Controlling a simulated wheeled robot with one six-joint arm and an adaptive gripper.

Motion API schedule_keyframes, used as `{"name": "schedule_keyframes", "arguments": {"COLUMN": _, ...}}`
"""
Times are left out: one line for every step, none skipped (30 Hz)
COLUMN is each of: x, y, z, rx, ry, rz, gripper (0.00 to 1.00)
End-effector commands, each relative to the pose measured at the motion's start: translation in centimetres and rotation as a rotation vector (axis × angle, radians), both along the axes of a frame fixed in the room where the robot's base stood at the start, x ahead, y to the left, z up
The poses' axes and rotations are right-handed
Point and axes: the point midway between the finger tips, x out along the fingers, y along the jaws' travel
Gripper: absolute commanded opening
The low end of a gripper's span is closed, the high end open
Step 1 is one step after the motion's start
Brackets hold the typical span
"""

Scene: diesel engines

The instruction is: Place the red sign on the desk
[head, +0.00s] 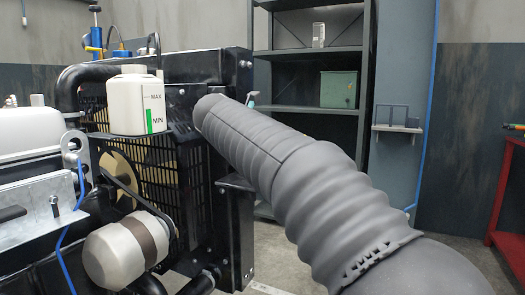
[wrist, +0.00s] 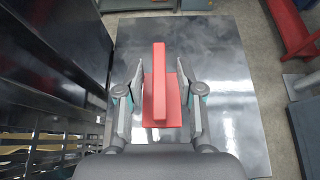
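In the wrist view, the red sign (wrist: 159,85) has a narrow upright part and a wider flat red part beside and below it. My gripper (wrist: 160,88) has one finger on each side of the sign. Its fingers are apart, with a visible gap between each finger and the narrow upright part. Below is a glossy grey flat top (wrist: 230,85), which looks like the desk. The sign appears to stand on it, but the contact is not clear. In the head view, my arm hides the gripper, the sign and this top.
In the head view, an engine with a white tank (head: 127,103) stands at left. Grey shelves (head: 306,52) with a green box (head: 338,89) are behind. A red bench (head: 508,192) is at right. In the wrist view, dark engine panels (wrist: 50,60) are close at left.

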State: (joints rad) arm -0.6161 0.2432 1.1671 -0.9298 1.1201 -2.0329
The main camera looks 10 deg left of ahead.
Motion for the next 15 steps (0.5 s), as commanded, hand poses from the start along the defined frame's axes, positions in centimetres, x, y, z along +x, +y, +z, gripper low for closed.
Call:
{"name": "schedule_keyframes", "arguments": {"x": 0.0, "y": 0.0, "z": 0.0, "rx": 0.0, "ry": 0.0, "rz": 0.0, "gripper": 0.37}}
{"name": "schedule_keyframes", "arguments": {"x": 0.0, "y": 0.0, "z": 0.0, "rx": 0.0, "ry": 0.0, "rz": 0.0, "gripper": 0.37}}
{"name": "schedule_keyframes", "arguments": {"x": 0.0, "y": 0.0, "z": 0.0, "rx": 0.0, "ry": 0.0, "rz": 0.0, "gripper": 0.37}}
{"name": "schedule_keyframes", "arguments": {"x": 0.0, "y": 0.0, "z": 0.1, "rx": 0.0, "ry": 0.0, "rz": 0.0, "gripper": 0.37}}
{"name": "schedule_keyframes", "arguments": {"x": 0.0, "y": 0.0, "z": 0.2, "rx": 0.0, "ry": 0.0, "rz": 0.0, "gripper": 0.37}}
{"name": "schedule_keyframes", "arguments": {"x": -0.1, "y": 0.1, "z": 0.4, "rx": 0.0, "ry": 0.0, "rz": 0.001, "gripper": 0.37}}
{"name": "schedule_keyframes", "arguments": {"x": -0.3, "y": 0.2, "z": 0.5, "rx": 0.0, "ry": 0.0, "rz": 0.001, "gripper": 0.37}}
{"name": "schedule_keyframes", "arguments": {"x": -0.6, "y": 0.2, "z": 0.6, "rx": 0.001, "ry": 0.0, "rz": 0.002, "gripper": 0.37}}
{"name": "schedule_keyframes", "arguments": {"x": -1.0, "y": 0.4, "z": 0.9, "rx": 0.001, "ry": -0.001, "rz": 0.002, "gripper": 0.37}}
{"name": "schedule_keyframes", "arguments": {"x": -1.4, "y": 0.6, "z": 1.1, "rx": 0.001, "ry": -0.001, "rz": 0.002, "gripper": 0.37}}
{"name": "schedule_keyframes", "arguments": {"x": -1.8, "y": 0.7, "z": 1.4, "rx": 0.0, "ry": -0.001, "rz": 0.003, "gripper": 0.37}}
{"name": "schedule_keyframes", "arguments": {"x": -2.5, "y": 0.9, "z": 1.7, "rx": 0.0, "ry": -0.001, "rz": 0.003, "gripper": 0.37}}
{"name": "schedule_keyframes", "arguments": {"x": -3.0, "y": 1.1, "z": 2.0, "rx": 0.0, "ry": -0.001, "rz": 0.003, "gripper": 0.37}}
{"name": "schedule_keyframes", "arguments": {"x": -3.5, "y": 1.3, "z": 2.3, "rx": 0.0, "ry": -0.002, "rz": 0.004, "gripper": 0.37}}
{"name": "schedule_keyframes", "arguments": {"x": -4.2, "y": 1.5, "z": 2.7, "rx": 0.0, "ry": -0.002, "rz": 0.004, "gripper": 0.37}}
